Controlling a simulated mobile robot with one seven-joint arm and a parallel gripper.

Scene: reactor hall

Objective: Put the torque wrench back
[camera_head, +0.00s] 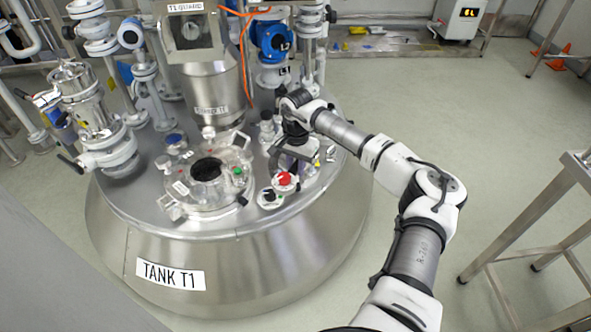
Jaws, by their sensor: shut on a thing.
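My gripper (293,163) is low over the right part of the tank lid, beside a port with a red knob (285,179). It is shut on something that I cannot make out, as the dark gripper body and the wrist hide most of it. I cannot clearly pick out the torque wrench anywhere in this view. The tank (240,262), labelled TANK T1, stands under the gripper.
A round open port (206,170) with clamps around it lies left of my gripper. Valves, pipes and a blue-capped instrument (272,42) crowd the back of the lid. A steel table (575,165) stands at right. Floor between tank and table is clear.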

